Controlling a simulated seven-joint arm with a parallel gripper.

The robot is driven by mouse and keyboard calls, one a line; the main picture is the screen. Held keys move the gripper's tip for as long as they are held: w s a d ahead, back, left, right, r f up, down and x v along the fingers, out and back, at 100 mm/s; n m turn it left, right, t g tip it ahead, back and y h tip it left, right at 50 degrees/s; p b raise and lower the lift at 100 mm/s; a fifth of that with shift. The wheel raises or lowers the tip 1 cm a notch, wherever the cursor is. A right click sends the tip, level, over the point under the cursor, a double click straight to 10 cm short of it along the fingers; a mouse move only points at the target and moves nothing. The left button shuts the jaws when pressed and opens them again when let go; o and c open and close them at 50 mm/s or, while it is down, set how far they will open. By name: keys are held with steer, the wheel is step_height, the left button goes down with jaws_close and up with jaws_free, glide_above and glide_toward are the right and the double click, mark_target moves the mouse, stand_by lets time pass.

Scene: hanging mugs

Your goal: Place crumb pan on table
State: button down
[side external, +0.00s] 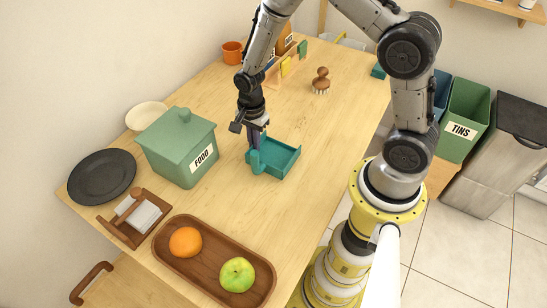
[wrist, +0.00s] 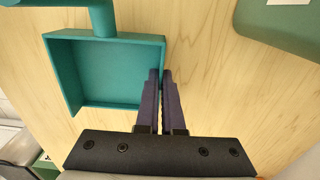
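The crumb pan (side external: 283,160) is a teal, square, shallow tray with a stubby handle, near the middle of the table (side external: 318,122). It looks level and empty, at or very near the tabletop; I cannot tell whether it touches. In the wrist view the pan (wrist: 108,75) lies left of centre with its handle toward the top edge. My gripper (side external: 254,146) points down at the pan's side. In the wrist view its dark purple fingers (wrist: 160,74) are close together on either side of the pan's right wall, one inside and one outside.
A green FOOD bin (side external: 178,150) stands left of the pan. A wooden tray (side external: 212,262) with an orange (side external: 186,241) and an apple (side external: 237,274) lies in front. A dark plate (side external: 102,177) is at far left. A brush (side external: 321,81) stands behind; table right of the pan is clear.

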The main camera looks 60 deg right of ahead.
steer(key=shift+f, duration=0.2)
steer(key=c, duration=1.5)
jaws_free()
steer(key=o, duration=0.8)
steer(key=shift+o, duration=0.2)
step_height(320, 180, up, 14)
steer(key=shift+f, duration=0.15)
